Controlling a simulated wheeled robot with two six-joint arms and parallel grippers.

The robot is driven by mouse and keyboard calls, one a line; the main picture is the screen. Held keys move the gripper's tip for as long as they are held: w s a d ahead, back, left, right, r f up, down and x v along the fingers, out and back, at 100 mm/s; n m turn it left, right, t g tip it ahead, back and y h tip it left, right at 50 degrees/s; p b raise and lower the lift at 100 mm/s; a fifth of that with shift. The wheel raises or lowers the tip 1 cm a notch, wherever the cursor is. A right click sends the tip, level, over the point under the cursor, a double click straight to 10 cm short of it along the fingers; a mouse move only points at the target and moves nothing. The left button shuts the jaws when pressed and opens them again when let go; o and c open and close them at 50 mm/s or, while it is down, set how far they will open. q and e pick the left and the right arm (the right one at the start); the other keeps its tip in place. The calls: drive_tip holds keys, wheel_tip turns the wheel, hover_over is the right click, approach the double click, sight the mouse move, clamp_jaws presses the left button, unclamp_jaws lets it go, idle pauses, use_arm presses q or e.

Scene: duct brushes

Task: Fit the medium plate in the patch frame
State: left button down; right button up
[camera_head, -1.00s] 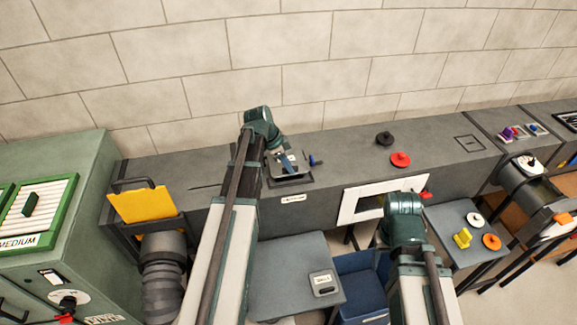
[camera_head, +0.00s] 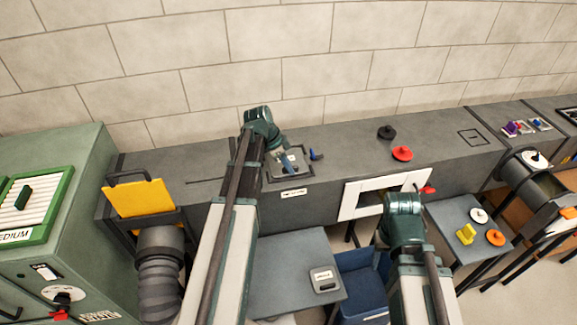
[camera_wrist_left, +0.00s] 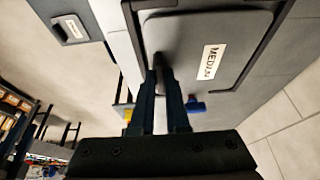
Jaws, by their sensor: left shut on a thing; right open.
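The medium plate (camera_wrist_left: 225,35) is a grey rounded plate labelled MEDIUM in the left wrist view. It also shows in the head view (camera_head: 291,159). My left gripper (camera_wrist_left: 163,72) is shut on its dark handle, which is mostly hidden between the fingers. The patch frame (camera_head: 293,177) is a dark square on the bench top, with a blue lever (camera_head: 316,155) at its right. The plate lies over the frame opening, inside its dark border in the wrist view; I cannot tell whether it is fully seated. My right gripper (camera_head: 399,211) is open near the bench front, its fingers largely hidden.
A white square frame (camera_head: 351,200) is on the bench front near my right gripper. A black knob (camera_head: 386,132) and red disc (camera_head: 402,153) sit on the bench right of the patch frame. A yellow panel (camera_head: 140,198) stands at left. Bench top between is clear.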

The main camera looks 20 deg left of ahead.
use_arm(q)
drive_tip(key=c, duration=0.8)
unclamp_jaws()
drive_tip(key=shift+c, duration=0.2)
drive_tip(key=shift+r, duration=0.1)
drive_tip(key=p+v, duration=1.2)
drive_tip(key=v, duration=0.1)
drive_tip(key=shift+s+r+p, duration=0.15)
drive_tip(key=shift+r+p, duration=0.1)
drive_tip(key=shift+p, duration=0.15)
drive_tip(key=shift+a, duration=0.1)
